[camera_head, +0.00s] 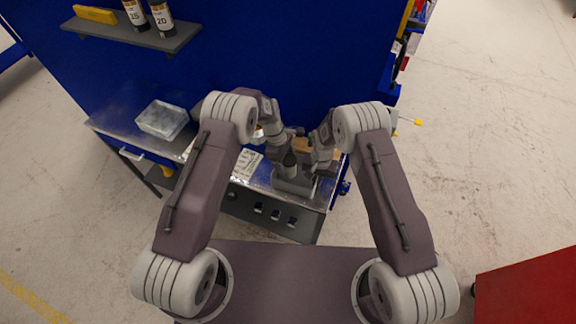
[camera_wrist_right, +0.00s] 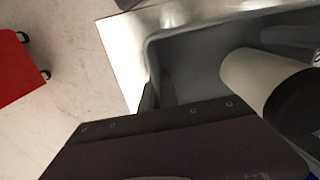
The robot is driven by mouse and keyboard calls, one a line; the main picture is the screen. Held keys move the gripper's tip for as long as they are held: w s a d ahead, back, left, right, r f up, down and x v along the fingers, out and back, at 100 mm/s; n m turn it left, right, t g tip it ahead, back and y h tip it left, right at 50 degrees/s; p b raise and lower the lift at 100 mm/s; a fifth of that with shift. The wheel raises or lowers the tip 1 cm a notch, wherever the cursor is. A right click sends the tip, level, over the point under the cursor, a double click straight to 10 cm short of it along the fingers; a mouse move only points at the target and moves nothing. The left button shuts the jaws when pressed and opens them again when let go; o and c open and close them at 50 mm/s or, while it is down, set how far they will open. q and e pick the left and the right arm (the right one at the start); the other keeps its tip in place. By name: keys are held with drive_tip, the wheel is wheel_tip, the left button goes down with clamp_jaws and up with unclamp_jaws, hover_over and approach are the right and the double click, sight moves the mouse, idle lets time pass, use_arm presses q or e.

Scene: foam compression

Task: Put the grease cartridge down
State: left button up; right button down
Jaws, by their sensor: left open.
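A grey open bin (camera_head: 293,184) stands at the right end of the steel bench. My left gripper (camera_head: 287,165) is over it, open, its fingers small and dark. My right gripper (camera_head: 318,160) is close beside it on the right; its fingers are not clear. In the right wrist view, the grey bin (camera_wrist_right: 190,62) lies below, and a pale cylinder (camera_wrist_right: 250,77) with a dark section leans over it from the right. I cannot tell whether this is the grease cartridge or part of my arm. Two dark cartridges with pale labels (camera_head: 162,18) stand on the shelf.
The steel bench (camera_head: 115,118) carries a clear tray (camera_head: 162,120) on the left and a printed sheet (camera_head: 248,162). A brown box (camera_head: 303,146) is behind my grippers. A blue panel (camera_head: 300,50) rises behind. A red cabinet (camera_head: 530,295) stands at lower right.

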use_arm(q)
drive_tip(key=s+v, duration=0.1)
drive_tip(key=v, duration=0.9)
drive_tip(key=shift+w+r, duration=0.15)
drive_tip(key=shift+w, duration=0.25)
drive_tip(key=s+a+r+m+y, duration=0.1)
drive_tip(key=s+a+r+m, duration=0.1)
drive_tip(key=s+a+m, duration=0.2)
drive_tip(key=s+a+r+m+t, duration=0.1)
drive_tip(key=s+a+r+m, duration=0.2)
drive_tip(key=s, duration=0.7)
drive_tip(key=s+a+r+m+t+y, duration=0.1)
drive_tip(key=s+a+r+m, duration=0.1)
drive_tip(key=s+a+m, duration=0.2)
drive_tip(key=s+m, duration=0.3)
drive_tip(key=shift+s+a+r+y, duration=0.3)
drive_tip(key=shift+s+a+r, duration=0.05)
drive_tip(key=shift+s+r, duration=0.05)
